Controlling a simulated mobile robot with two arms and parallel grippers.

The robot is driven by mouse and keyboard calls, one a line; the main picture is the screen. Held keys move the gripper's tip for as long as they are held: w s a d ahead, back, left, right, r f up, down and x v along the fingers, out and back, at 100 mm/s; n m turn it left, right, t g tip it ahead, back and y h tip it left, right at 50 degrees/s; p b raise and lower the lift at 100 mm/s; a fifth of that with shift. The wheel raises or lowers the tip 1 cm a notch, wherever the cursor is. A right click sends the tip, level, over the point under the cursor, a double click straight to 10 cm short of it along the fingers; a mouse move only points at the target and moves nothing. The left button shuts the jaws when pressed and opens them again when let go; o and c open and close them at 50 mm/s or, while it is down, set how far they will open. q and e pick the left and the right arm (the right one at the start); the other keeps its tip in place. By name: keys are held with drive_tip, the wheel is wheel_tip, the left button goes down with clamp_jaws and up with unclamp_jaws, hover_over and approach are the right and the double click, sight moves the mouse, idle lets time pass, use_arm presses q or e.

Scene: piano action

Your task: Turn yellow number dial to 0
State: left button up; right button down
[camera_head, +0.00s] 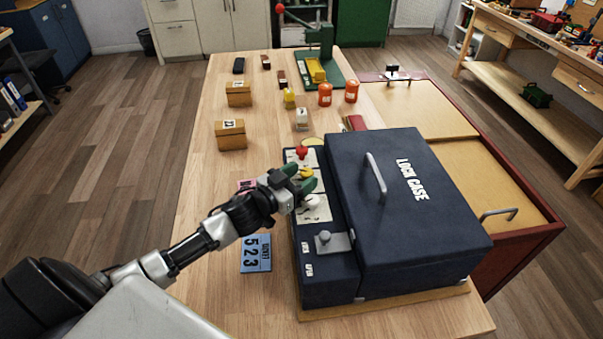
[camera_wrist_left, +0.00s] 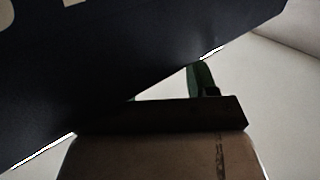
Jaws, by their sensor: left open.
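The dark blue lock case (camera_head: 400,220) stands on the wooden table, with "LOCK CASE" in white on its lid. On its left ledge are a red dial (camera_head: 302,152), a yellow dial (camera_head: 307,173) and a white dial (camera_head: 312,201) on pale plates. My left gripper (camera_head: 300,179) is open, with its green fingertips close around the yellow dial. I cannot tell whether they touch it, and the dial's number is hidden. In the left wrist view, a green finger (camera_wrist_left: 201,78) shows beside the dark case (camera_wrist_left: 90,60). My right gripper is not in view.
A grey latch (camera_head: 332,241) and a lid handle (camera_head: 376,174) stick up from the case. A blue card reading 523 (camera_head: 256,253) lies left of it. Small wooden boxes (camera_head: 231,135), orange containers (camera_head: 325,94) and a green press (camera_head: 318,55) stand farther back.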

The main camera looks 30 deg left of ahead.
use_arm(q)
drive_tip(key=shift+w+d, duration=0.1)
drive_tip(key=shift+w, duration=0.2)
drive_tip(key=c, duration=0.9)
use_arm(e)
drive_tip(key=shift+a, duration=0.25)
